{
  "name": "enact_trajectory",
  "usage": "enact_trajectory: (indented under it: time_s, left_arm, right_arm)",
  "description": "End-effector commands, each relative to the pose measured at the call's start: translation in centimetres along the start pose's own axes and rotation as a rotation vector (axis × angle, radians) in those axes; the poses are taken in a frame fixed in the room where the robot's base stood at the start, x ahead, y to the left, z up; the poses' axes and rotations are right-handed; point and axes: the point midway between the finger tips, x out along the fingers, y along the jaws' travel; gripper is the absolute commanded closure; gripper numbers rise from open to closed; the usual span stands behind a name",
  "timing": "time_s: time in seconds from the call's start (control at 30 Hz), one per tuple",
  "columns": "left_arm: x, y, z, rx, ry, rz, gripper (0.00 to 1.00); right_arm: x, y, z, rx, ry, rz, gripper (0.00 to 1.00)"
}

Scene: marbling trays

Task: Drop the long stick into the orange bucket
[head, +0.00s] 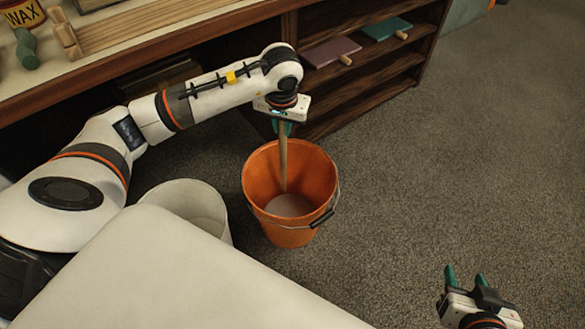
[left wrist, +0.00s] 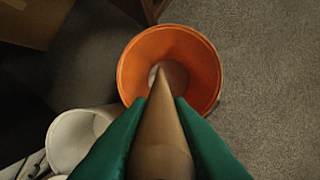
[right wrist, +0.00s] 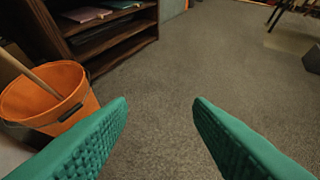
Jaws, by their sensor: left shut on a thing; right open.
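The orange bucket (head: 262,185) stands on the carpet in the middle of the head view. The long stick (head: 283,165) is a wooden rod that hangs nearly upright, its lower end inside the bucket. My left gripper (head: 283,128) is above the bucket, shut on the stick's upper part. In the left wrist view the stick (left wrist: 161,135) runs between the green fingers down into the bucket (left wrist: 205,75). Whether its tip touches the bottom I cannot tell. My right gripper (head: 465,280) is open and empty at the lower right; its fingers show wide apart in the right wrist view.
A white bucket (head: 190,205) stands left of the orange one. The worktop (head: 120,60) runs along the upper left. Carpet to the right is clear.

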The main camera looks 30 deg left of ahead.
Motion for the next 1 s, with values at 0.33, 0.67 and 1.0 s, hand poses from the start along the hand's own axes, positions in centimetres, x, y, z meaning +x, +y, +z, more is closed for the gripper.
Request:
enact_trajectory:
  time_s: [0.33,0.67,1.0]
  left_arm:
    - [0.0,0.0,0.0,0.000,0.000,0.000,0.62]
    - [-0.1,0.0,0.0,0.000,0.000,0.000,0.56]
    - [-5.6,0.0,0.2,0.000,-0.005,-0.001,0.56]
  right_arm:
    - [0.0,0.0,0.0,0.000,-0.001,0.000,0.53]
    - [0.0,0.0,0.0,0.000,0.001,-0.001,0.53]
    - [-2.1,-0.6,-4.6,0.005,0.286,-0.015,0.53]
